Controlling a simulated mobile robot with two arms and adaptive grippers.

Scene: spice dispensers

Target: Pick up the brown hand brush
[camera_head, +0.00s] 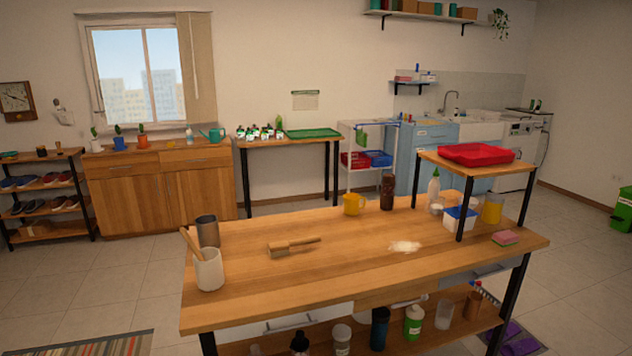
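The brown hand brush (291,246) lies on the wooden worktable (335,277), left of the middle of its top. Its handle points right and its wider brush head is at the left, close to the tabletop. Nothing touches it. Neither of my grippers shows in the head view.
Left of the brush stand a white crock (209,270) with a wooden tool and a dark tumbler (207,231). A white powder patch (405,247) lies to the right. A yellow mug (352,204) and brown bottle (387,192) stand behind. A raised shelf (470,168) covers the right end.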

